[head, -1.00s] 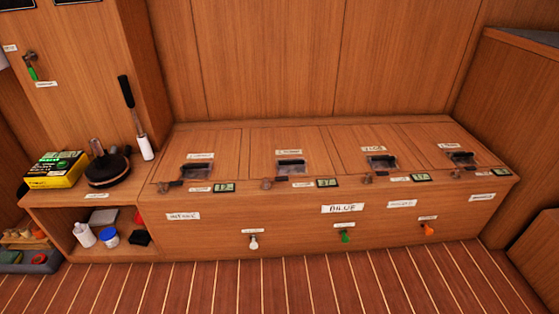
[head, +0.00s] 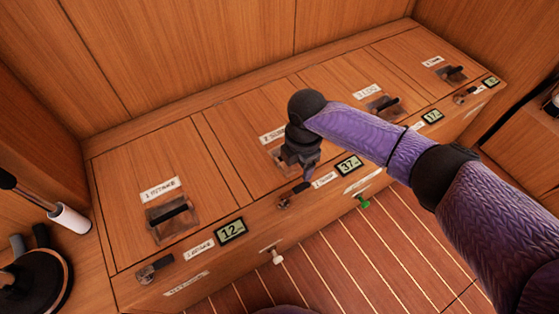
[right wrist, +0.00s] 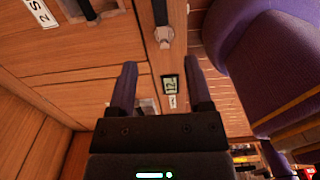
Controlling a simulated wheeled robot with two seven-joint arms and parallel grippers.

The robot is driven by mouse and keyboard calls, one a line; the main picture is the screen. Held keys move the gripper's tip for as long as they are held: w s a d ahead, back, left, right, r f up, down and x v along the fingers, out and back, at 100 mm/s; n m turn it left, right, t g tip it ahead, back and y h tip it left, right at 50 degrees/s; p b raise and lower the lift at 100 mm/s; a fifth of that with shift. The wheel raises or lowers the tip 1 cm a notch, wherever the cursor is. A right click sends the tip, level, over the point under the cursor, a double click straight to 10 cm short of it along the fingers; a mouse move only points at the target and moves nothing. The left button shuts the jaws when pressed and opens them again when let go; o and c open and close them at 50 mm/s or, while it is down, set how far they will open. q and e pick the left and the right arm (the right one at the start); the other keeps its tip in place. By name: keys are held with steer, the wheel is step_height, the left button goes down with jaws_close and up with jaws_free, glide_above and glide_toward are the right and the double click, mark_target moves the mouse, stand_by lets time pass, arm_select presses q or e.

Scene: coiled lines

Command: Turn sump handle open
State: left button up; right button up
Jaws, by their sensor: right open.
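The sump handle (head: 294,196) is a small metal valve with a dark lever on the front edge of the wooden bench (head: 225,265). It lies between the 12 display (head: 231,231) and the 2 SUMP label (head: 323,181). Its lever lies roughly along the edge, pointing toward that label. My right gripper (head: 309,172) points down just above it, beside the 37 display (head: 349,164). In the right wrist view the fingers (right wrist: 160,64) are apart and empty. The handle (right wrist: 163,36) shows beyond their tips, roughly between their lines. My left gripper is out of view.
Similar handles stand along the edge, including the intake one (head: 154,268). Lids with black pulls, such as the intake pull (head: 170,213), cover the top. A white knob (head: 277,257) and green knob (head: 363,202) stick out of the front. A dark round object (head: 32,285) stands at left.

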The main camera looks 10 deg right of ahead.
mark_target(297, 189)
arm_select(q)
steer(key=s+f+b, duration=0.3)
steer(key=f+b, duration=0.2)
steer(key=b, duration=0.1)
arm_select(e)
step_height(297, 189, down, 9)
steer(key=shift+s+d+r, duration=0.1)
steer(key=shift+s+r, duration=0.05)
steer(key=shift+r, duration=0.05)
steer(key=shift+f+b, duration=0.3)
steer(key=shift+f, duration=0.2)
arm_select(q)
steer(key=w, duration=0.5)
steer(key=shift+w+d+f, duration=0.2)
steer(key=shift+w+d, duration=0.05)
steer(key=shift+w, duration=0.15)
arm_select(e)
jaws_close()
